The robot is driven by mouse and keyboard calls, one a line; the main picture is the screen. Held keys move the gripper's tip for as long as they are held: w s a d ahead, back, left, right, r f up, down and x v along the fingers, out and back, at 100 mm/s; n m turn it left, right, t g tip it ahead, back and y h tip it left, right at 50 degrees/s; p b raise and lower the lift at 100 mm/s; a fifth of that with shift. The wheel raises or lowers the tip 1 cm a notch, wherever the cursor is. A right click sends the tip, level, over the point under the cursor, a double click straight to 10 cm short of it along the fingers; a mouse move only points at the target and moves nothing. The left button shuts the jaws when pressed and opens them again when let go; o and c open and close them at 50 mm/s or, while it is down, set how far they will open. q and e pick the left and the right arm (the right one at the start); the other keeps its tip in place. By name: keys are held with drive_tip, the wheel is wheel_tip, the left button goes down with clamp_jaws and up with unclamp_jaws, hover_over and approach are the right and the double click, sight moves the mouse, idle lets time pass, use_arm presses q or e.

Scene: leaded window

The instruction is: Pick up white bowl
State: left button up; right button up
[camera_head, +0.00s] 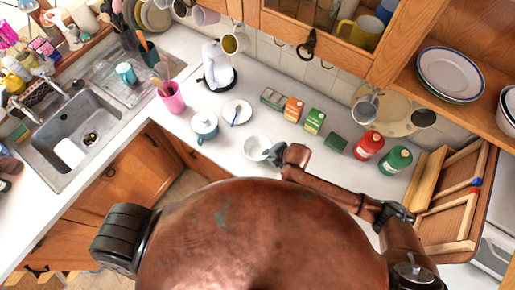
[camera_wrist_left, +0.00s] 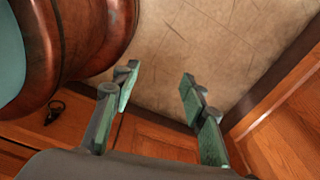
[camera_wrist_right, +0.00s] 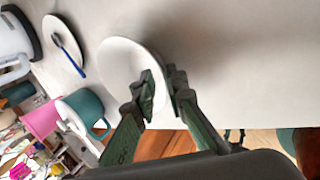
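The white bowl (camera_head: 254,146) stands on the white counter in the head view, in front of my body. It fills the upper middle of the right wrist view (camera_wrist_right: 122,62). My right gripper (camera_head: 275,154) is at the bowl's right side. In the right wrist view its fingers (camera_wrist_right: 164,86) are close together with the bowl's rim between them, one finger inside the bowl and one outside. I cannot tell any lift off the counter. My left gripper (camera_wrist_left: 155,92) is open and empty over the floor, near the wooden cabinet fronts.
Small boxes (camera_head: 293,109), a red canister (camera_head: 369,145) and a green canister (camera_head: 395,160) stand to the right. A pink cup (camera_head: 172,98) is further left.

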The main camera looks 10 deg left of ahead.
sight(257, 149)
drive_tip(key=x, duration=0.3)
drive_tip(key=shift+f, duration=0.15)
drive_tip(key=shift+w+f, duration=0.1)
drive_tip(key=shift+w, duration=0.05)
clamp_jaws()
use_arm(q)
drive_tip(key=shift+w+r, duration=0.25)
drive_tip(key=shift+w, duration=0.3)
drive_tip(key=shift+w+r, duration=0.2)
drive_tip(key=shift+w, duration=0.3)
drive_tip(key=shift+w, duration=0.4)
use_arm(e)
drive_tip(key=shift+r, duration=0.25)
